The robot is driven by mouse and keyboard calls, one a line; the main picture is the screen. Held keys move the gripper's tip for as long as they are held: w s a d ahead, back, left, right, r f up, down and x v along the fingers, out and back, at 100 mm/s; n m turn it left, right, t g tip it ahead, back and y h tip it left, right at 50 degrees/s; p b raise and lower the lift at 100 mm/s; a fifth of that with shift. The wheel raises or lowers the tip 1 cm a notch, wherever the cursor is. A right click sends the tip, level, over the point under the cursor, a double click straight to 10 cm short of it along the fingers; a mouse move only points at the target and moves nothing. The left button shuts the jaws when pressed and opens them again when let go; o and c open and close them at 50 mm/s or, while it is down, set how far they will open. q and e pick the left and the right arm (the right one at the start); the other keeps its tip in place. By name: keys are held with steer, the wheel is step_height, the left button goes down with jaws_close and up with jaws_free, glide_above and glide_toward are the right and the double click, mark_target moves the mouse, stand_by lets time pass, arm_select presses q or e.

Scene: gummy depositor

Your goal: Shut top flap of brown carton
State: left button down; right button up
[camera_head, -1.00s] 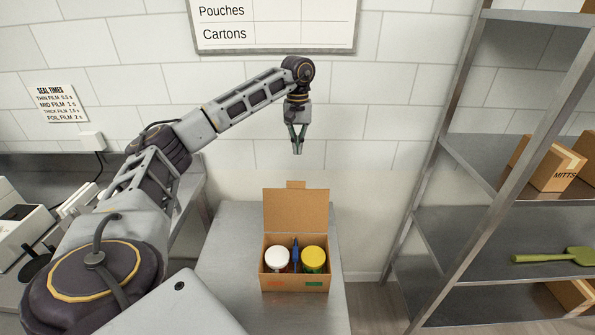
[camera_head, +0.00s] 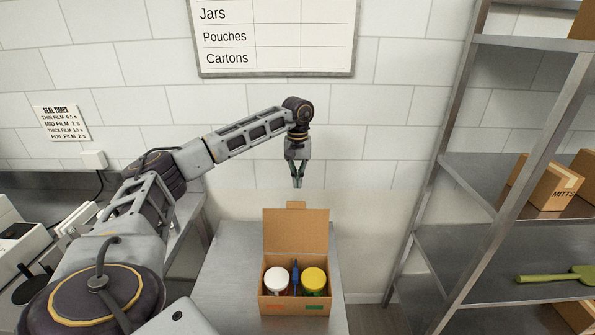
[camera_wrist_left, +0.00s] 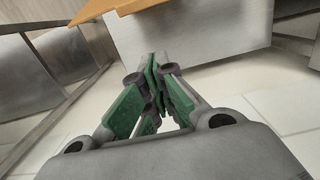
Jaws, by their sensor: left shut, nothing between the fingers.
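The brown carton (camera_head: 295,305) stands on a steel table in the head view. Its top flap (camera_head: 296,232) stands upright at the back edge, with a small tab on top. Inside are a jar with a white lid (camera_head: 277,277), a jar with a yellow lid (camera_head: 314,278) and a blue item (camera_head: 296,275) between them. My left gripper (camera_head: 297,184) is shut and empty, pointing down just above and behind the flap's tab. In the left wrist view the shut fingers (camera_wrist_left: 155,62) show, with a brown board edge (camera_wrist_left: 115,12) at the top. My right gripper is not in view.
The steel table (camera_head: 226,275) has bare room left of the carton. A metal shelf rack (camera_head: 480,245) stands at the right with a carton marked MITTS (camera_head: 545,185) and a green tool (camera_head: 560,276). A tiled wall is behind.

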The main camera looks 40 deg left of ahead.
arm_select(q)
steer(key=shift+s+d+f+p, duration=0.35)
steer(key=shift+s+d+f, duration=0.3)
steer(key=shift+s+f, duration=0.2)
steer(key=shift+s+d+f+p, duration=0.35)
steer(key=shift+s+d+f, duration=0.3)
steer(key=shift+f, duration=0.25)
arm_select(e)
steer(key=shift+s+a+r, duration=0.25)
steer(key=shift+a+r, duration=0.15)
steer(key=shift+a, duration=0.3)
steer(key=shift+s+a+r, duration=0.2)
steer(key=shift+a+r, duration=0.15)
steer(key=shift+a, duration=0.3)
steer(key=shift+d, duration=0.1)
